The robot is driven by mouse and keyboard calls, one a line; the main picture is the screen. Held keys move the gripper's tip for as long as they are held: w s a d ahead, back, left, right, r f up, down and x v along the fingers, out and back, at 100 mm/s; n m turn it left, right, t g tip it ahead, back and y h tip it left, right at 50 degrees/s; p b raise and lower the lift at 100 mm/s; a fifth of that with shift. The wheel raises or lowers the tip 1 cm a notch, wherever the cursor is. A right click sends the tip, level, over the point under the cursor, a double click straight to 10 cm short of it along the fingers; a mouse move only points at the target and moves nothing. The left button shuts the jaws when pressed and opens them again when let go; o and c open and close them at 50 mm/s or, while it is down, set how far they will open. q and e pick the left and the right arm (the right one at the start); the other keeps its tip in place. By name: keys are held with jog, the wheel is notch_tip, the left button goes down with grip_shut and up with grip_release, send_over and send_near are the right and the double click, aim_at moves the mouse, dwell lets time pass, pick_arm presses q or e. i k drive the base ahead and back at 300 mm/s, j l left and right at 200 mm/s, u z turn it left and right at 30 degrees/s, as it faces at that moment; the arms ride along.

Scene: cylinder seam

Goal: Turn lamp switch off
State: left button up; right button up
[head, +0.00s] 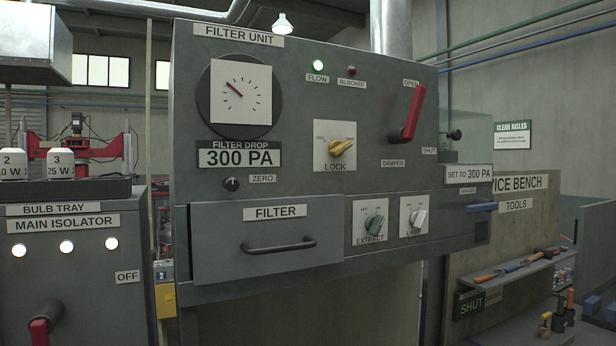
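The lamp switch (418,217) is a pale grey-white rotary knob on a white plate, low on the right part of the filter unit's front. A label reading LAMP sits under it. The small marks above the knob are too small to read surely, so I cannot tell which position it is set to. The knob looks tilted slightly off upright. Neither of my grippers shows in the head view, and nothing touches the switch.
The green extract knob (374,225) is close left of the lamp switch. The yellow lock knob (340,147), red damper lever (409,115) and filter drawer handle (280,245) stick out nearby. A blue handle (481,207) juts out at right. Space before the panel looks clear.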

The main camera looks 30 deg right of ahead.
aim_at(418, 219)
jog(key=z, duration=1.4)
